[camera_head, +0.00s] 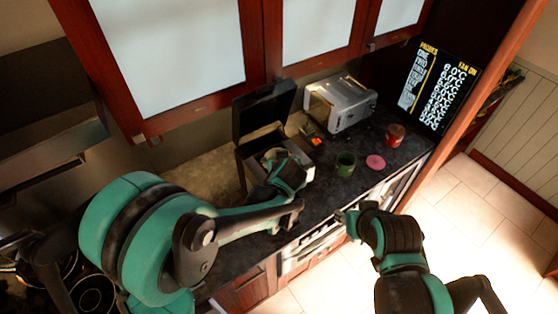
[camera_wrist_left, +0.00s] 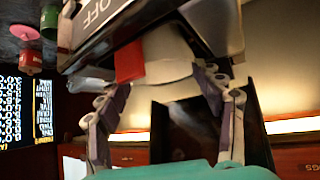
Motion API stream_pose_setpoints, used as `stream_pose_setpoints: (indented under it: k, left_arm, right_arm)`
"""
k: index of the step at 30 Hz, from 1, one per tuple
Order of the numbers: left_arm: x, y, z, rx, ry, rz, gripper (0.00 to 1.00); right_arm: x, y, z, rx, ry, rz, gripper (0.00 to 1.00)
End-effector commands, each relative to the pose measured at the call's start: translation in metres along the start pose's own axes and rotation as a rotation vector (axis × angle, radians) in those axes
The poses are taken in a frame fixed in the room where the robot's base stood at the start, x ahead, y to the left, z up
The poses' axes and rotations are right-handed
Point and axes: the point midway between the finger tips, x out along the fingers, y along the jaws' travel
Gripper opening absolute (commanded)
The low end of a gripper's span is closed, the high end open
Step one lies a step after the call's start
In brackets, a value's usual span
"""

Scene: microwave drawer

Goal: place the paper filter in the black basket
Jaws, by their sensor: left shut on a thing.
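A black machine (camera_head: 264,112) with its lid raised stands on the counter, and my left gripper (camera_head: 283,163) is at its open front. A pale, curved piece, apparently the paper filter (camera_head: 272,155), shows at the left fingers. In the left wrist view, a pale curved filter (camera_wrist_left: 170,71) lies between the two fingers of my left gripper (camera_wrist_left: 150,78), which are shut on it. The black basket cannot be told apart from the dark machine. My right gripper (camera_head: 345,215) is low by the counter's front edge, far from the filter; its fingers are too small to read.
A silver toaster-like appliance (camera_head: 340,101) stands right of the machine. A green mug (camera_head: 345,164), a pink disc (camera_head: 375,162) and a red canister (camera_head: 395,134) are on the dark counter. A menu board (camera_head: 437,85) leans at the right. Cabinets hang above the machine.

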Motion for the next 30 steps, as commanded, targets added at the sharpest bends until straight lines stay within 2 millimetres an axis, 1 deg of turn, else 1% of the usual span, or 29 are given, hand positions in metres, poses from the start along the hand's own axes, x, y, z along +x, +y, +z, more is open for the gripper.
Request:
stream_pose_setpoints:
  k: [8, 12, 13, 14, 15, 26, 29, 30]
  left_arm:
    - [0.002, 0.000, 0.003, 0.000, 0.000, 0.000, 0.52]
    - [0.005, 0.000, 0.005, 0.000, 0.000, 0.000, 0.52]
    - [0.004, 0.000, 0.005, 0.000, 0.000, 0.000, 0.75]
    - [0.004, 0.000, 0.004, 0.000, 0.000, 0.000, 0.83]
    - [0.004, 0.000, 0.004, 0.000, 0.000, 0.000, 0.88]
    - [0.002, 0.000, 0.002, 0.000, 0.000, 0.000, 0.88]
    - [-0.006, 0.000, 0.002, 0.001, 0.000, 0.001, 0.88]
    - [-0.011, 0.000, 0.002, 0.001, 0.000, 0.001, 0.88]
  right_arm:
    - [0.000, 0.000, 0.000, 0.000, 0.000, 0.000, 0.40]
    - [0.004, 0.000, 0.003, 0.000, 0.000, 0.000, 0.40]
    - [0.003, 0.000, 0.002, 0.000, 0.000, 0.000, 0.40]
    - [0.003, 0.000, 0.002, 0.000, 0.000, 0.000, 0.40]
    - [0.002, 0.000, 0.002, 0.000, 0.000, 0.000, 0.40]
    - [0.000, 0.000, 0.000, 0.000, 0.000, 0.000, 0.40]
    - [0.000, 0.000, 0.000, 0.000, 0.000, 0.000, 0.40]
    - [0.000, 0.000, 0.000, 0.000, 0.000, 0.000, 0.40]
